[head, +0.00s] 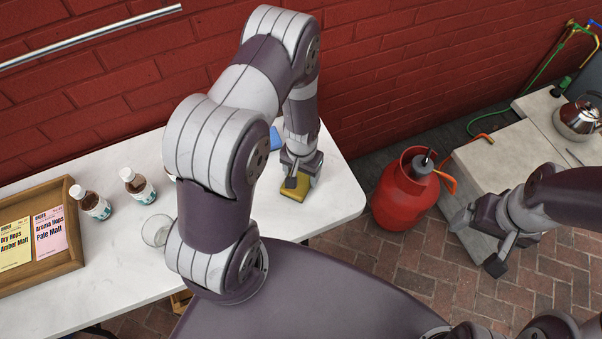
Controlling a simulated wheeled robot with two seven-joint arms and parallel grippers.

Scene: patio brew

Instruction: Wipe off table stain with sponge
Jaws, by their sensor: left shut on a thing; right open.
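My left gripper (298,181) points down at the right end of the white table (337,195). It is shut on a yellow sponge (294,188), which is at or just above the tabletop; I cannot tell whether it touches. No stain shows on the visible part of the table. My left arm hides much of the table's middle. My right gripper (474,243) is open and empty, off to the right above the brick floor.
A blue object (274,138) lies behind my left arm. Two brown bottles (138,186), a clear glass (157,230) and a wooden tray (74,244) with cards stand left. A red gas cylinder (397,197) stands beyond the table's right end. A kettle (577,119) is far right.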

